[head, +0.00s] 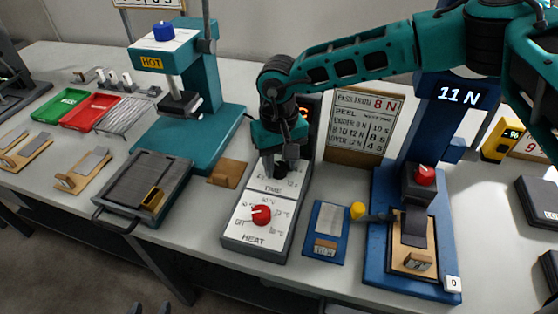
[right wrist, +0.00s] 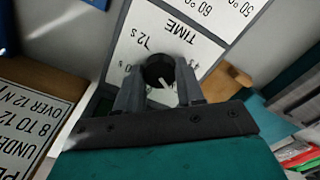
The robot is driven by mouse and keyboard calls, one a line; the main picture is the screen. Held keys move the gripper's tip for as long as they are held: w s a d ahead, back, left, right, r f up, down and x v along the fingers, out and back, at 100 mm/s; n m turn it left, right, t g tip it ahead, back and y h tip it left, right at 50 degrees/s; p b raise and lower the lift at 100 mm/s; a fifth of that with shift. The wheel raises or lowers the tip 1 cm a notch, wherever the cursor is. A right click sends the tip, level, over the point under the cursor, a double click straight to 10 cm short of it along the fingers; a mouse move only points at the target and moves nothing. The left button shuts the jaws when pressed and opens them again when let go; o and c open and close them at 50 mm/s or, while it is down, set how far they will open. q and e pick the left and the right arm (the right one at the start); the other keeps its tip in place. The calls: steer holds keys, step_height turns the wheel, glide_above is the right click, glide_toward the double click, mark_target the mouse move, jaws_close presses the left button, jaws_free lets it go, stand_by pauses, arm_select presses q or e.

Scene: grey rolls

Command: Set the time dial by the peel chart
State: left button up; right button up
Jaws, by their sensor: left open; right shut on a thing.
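The control box (head: 238,240) has a black TIME dial (head: 281,168) at its far end and a red HEAT dial (head: 261,215) nearer. My right gripper (head: 280,160) is shut on the TIME dial, which also shows between the fingers in the right wrist view (right wrist: 158,70). A mark reading 12 s shows beside it; other marks are partly hidden, so I cannot tell its setting. The peel chart (head: 361,130) stands behind; its 8 to 12 N row seems to read 8 s. The blue tester's display (head: 458,95) reads 11 N. My left gripper (head: 149,309) is open at the bottom edge, apart from the bench.
A teal press (head: 225,125) marked HOT stands left of the box, with a grey tray (head: 120,202) before it. Green (head: 60,105) and red (head: 92,111) trays lie further left. A blue plate (head: 326,215) and the blue tester (head: 450,250) stand close on the right.

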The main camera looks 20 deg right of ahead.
arm_select(q)
steer(key=shift+w, duration=0.1)
arm_select(e)
steer(key=shift+m, duration=0.3)
steer(key=m+b, duration=0.1)
steer(key=m, duration=0.2)
steer(key=shift+f+m, duration=0.1)
steer(key=shift+m, duration=0.3)
steer(key=m+b, duration=0.1)
steer(key=m, duration=0.1)
steer(key=shift+m, duration=0.3)
steer(key=m+b, duration=0.1)
steer(key=m, duration=0.2)
steer(key=shift+m+b, duration=0.3)
arm_select(q)
steer(key=shift+w+d+f+h, duration=0.2)
steer(key=shift+d+f, duration=0.15)
steer(key=shift+f, duration=0.1)
steer(key=shift+w+d+f+h, duration=0.2)
steer(key=shift+d+f, duration=0.1)
steer(key=shift+f, duration=0.1)
arm_select(e)
steer(key=shift+m, duration=0.5)
arm_select(q)
steer(key=shift+f, duration=0.1)
arm_select(e)
steer(key=o, duration=1)
steer(key=shift+o, duration=0.2)
